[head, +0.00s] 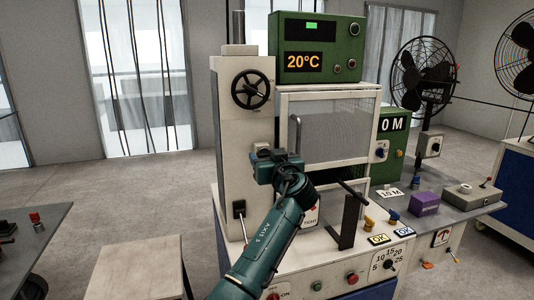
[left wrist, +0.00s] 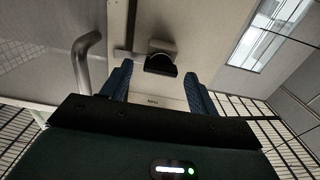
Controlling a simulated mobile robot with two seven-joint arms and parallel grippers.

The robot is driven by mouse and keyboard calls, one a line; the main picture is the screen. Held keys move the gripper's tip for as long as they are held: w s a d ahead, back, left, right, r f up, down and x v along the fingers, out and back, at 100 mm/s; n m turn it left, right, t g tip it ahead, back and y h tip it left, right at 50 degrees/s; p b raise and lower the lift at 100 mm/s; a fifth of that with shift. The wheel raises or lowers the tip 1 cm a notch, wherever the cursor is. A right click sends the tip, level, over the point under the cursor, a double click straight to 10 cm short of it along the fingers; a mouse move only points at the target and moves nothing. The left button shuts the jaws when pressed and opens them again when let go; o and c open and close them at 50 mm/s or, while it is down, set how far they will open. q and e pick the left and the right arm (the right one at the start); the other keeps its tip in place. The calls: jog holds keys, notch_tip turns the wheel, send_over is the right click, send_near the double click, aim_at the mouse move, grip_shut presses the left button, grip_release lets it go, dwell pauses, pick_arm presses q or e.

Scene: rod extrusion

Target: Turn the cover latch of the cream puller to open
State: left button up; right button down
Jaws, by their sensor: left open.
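The cream puller (head: 240,128) stands upright at the centre of the head view, with a black handwheel on its front. Its mesh cover (head: 328,128) is beside it on the right. The cover latch, a dark knob on a pale mount (left wrist: 161,62), shows in the left wrist view with a light bar reaching left from it. My left gripper (head: 270,163) is in front of the latch area and mostly hides it in the head view. Its two blue fingers (left wrist: 158,76) are open, with the latch between and just beyond the tips; I cannot tell whether they touch it.
A grey cover handle (left wrist: 86,62) curves close to the left finger. A green control box (head: 318,47) reading 20°C sits above the cover. A black bracket (head: 347,222) stands on the bench right of my forearm. Knobs line the front panel (head: 345,275). A stool (head: 140,268) is at left.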

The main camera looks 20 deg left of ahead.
pick_arm(q)
jog(key=shift+w+a, duration=0.3)
jog(key=shift+w, duration=0.05)
jog(key=shift+c, duration=0.6)
jog(key=c, duration=0.9)
